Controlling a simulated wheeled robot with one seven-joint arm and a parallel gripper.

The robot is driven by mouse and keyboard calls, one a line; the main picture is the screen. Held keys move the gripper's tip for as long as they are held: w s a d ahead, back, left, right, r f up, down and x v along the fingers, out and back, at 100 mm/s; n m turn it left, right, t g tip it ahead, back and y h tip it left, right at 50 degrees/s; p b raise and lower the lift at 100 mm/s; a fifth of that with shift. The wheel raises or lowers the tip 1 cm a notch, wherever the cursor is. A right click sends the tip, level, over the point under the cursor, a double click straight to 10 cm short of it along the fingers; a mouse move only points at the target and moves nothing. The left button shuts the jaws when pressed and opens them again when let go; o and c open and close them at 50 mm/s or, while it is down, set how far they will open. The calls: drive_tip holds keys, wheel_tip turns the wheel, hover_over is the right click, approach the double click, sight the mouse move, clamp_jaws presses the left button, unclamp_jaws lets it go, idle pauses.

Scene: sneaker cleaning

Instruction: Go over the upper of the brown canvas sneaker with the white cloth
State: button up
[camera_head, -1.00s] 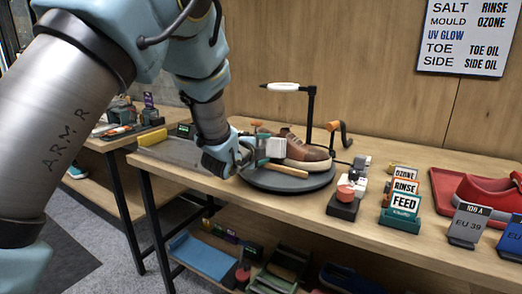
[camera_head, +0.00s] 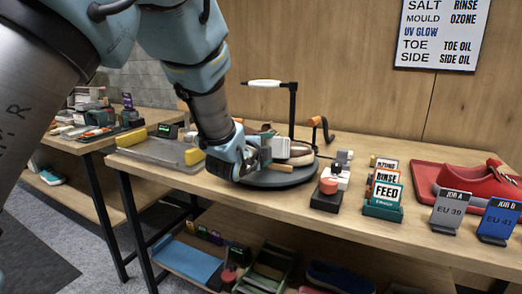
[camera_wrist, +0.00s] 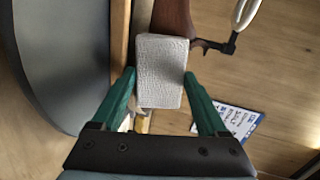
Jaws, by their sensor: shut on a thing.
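My gripper (camera_wrist: 158,77) is shut on the white cloth (camera_wrist: 162,62), a pale, woven-looking pad between the green fingers in the wrist view. The brown sneaker (camera_wrist: 172,16) shows only as a brown strip beyond the cloth there; the cloth overlaps it, but I cannot tell whether they touch. In the head view my gripper (camera_head: 246,160) is at the left side of the round dark turntable (camera_head: 290,179). The sneaker (camera_head: 300,155) is mostly hidden behind the gripper and the cloth (camera_head: 281,147); its pale sole end shows.
A stand with a white-tipped arm (camera_head: 264,83) rises behind the turntable. A metal tray (camera_head: 160,150) lies left.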

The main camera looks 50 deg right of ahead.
drive_tip(key=shift+s+f, duration=0.2)
drive_tip(key=shift+s, duration=0.15)
drive_tip(key=shift+w+b, duration=0.1)
drive_tip(key=shift+b, duration=0.2)
drive_tip(key=shift+w+a+r+b, duration=0.1)
drive_tip(key=shift+w+a+b, duration=0.15)
drive_tip(key=shift+w, duration=1.05)
drive_tip(key=shift+w+a+f+b, duration=0.1)
drive_tip(key=shift+w+a+b, duration=0.15)
drive_tip(key=shift+w, duration=1.1)
drive_tip(key=shift+w+a+r+b, duration=0.15)
drive_tip(key=shift+w+b, duration=0.1)
drive_tip(key=shift+w, duration=1.05)
drive_tip(key=shift+w+a, duration=0.2)
drive_tip(key=shift+w, duration=1.7)
drive_tip(key=shift+a, duration=0.1)
drive_tip(key=shift+w+b+v, duration=0.15)
drive_tip(key=shift+b+v, duration=0.2)
drive_tip(key=shift+v, duration=1.1)
drive_tip(key=shift+w+b+v, duration=0.15)
drive_tip(key=shift+b+v, duration=0.2)
drive_tip(key=shift+v, duration=1.1)
drive_tip(key=shift+a, duration=0.15)
drive_tip(key=shift+v, duration=1.4)
drive_tip(key=shift+w+a, duration=0.1)
drive_tip(key=shift+w, duration=0.05)
